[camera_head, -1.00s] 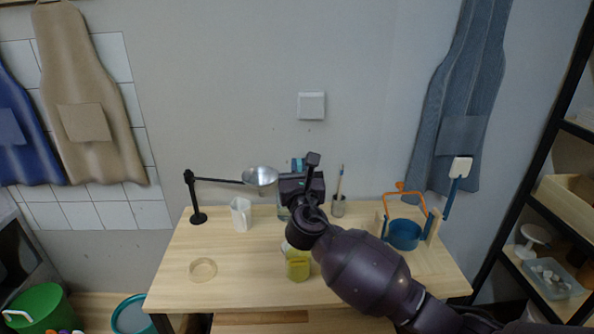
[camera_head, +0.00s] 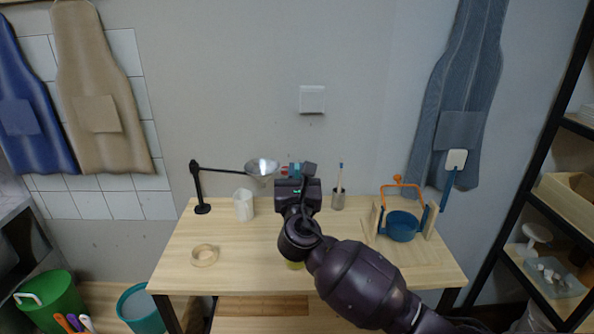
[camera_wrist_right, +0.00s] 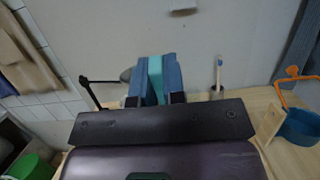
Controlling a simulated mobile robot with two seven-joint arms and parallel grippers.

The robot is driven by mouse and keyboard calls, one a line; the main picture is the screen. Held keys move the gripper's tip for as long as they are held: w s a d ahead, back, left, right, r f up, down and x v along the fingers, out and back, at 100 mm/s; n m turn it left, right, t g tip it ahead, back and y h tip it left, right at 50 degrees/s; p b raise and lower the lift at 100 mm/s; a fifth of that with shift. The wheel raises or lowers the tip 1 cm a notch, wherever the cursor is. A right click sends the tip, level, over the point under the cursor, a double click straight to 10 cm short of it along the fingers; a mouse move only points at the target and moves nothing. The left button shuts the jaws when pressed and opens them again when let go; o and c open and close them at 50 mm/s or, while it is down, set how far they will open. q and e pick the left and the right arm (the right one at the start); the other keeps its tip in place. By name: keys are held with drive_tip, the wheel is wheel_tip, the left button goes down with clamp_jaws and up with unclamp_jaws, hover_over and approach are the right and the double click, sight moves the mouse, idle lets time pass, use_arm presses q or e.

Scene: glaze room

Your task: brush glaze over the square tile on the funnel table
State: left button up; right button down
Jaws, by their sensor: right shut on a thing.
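My right gripper (camera_head: 292,171) is above the table's back middle, right of the funnel, pointing toward the wall. A brush (camera_head: 340,175) stands upright in a grey cup (camera_head: 338,200), right of the gripper. I cannot make out the square tile. My left gripper is not in view.
A yellow jar (camera_head: 295,266) is mostly hidden by my right arm. A white pitcher (camera_head: 244,205) and a wooden ring (camera_head: 204,255) are on the left. A blue pot (camera_head: 402,226) with an orange handle is on the right.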

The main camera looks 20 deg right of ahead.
wheel_tip(320, 180, down, 3)
drive_tip(key=shift+r+b, duration=0.1)
drive_tip(key=shift+b, duration=1)
drive_tip(key=shift+f, duration=0.5)
wheel_tip(320, 180, down, 7)
drive_tip(key=b, duration=0.4)
drive_tip(key=shift+r, duration=0.15)
